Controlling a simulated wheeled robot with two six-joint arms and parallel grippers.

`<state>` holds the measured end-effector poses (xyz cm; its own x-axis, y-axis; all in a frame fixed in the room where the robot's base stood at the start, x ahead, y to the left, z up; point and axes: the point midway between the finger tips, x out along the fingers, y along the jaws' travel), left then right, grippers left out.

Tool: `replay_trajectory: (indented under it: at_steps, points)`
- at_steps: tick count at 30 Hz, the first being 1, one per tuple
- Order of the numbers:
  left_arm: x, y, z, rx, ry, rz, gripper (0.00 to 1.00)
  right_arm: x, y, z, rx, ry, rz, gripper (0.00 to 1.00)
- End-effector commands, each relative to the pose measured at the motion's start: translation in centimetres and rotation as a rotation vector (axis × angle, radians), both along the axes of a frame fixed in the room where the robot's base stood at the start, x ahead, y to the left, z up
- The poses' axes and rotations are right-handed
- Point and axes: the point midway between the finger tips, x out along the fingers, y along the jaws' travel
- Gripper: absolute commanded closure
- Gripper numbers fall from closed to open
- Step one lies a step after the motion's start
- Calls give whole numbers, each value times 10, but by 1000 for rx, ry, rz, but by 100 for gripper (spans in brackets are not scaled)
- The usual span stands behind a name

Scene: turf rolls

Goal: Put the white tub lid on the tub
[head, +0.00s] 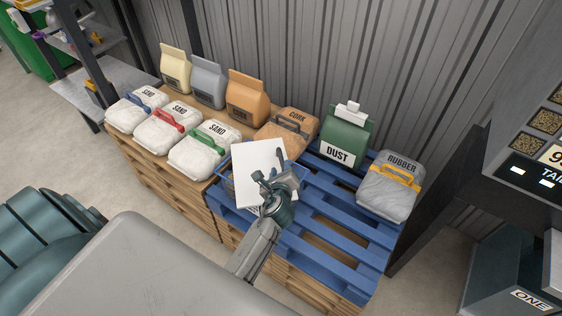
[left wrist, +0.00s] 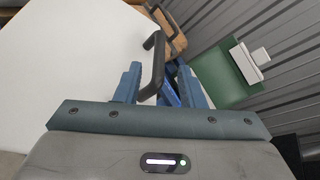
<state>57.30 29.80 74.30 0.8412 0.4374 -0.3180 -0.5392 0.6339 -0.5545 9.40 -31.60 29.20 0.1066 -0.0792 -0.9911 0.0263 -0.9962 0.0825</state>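A flat white panel, which looks like the lid (head: 258,165), is over the left end of the blue pallet. It also fills the left of the left wrist view (left wrist: 70,60). My left gripper (head: 275,188) is at its right side. In the left wrist view its two blue fingers (left wrist: 162,88) are apart, with a dark handle (left wrist: 153,65) between them and a gap on the right side. I cannot tell whether the handle belongs to the lid. A blue-rimmed container (head: 224,186) shows partly under the panel; I cannot tell whether it is the tub. My right gripper is not in view.
The blue pallet (head: 330,228) has bare slats at the front right. A green DUST container (head: 345,138) and a grey RUBBER bag (head: 388,186) stand on it. SAND bags (head: 205,150) and a CORK bag (head: 288,135) are left and behind. A corrugated wall (head: 390,60) closes the back.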

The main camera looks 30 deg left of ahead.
Motion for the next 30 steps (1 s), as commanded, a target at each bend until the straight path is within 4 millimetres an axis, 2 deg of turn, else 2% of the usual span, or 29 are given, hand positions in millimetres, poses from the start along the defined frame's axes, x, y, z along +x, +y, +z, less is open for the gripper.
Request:
replay_trajectory:
  at_steps: [3,9,16,30]
  points:
    - [-21,-11,7,-3,1,2,64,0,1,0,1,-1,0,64]
    - [-41,-22,15,-1,0,0,64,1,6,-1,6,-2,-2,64]
    - [-45,-23,17,1,0,0,64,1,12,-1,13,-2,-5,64]
    - [-49,-19,17,-37,-6,22,64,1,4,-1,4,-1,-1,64]
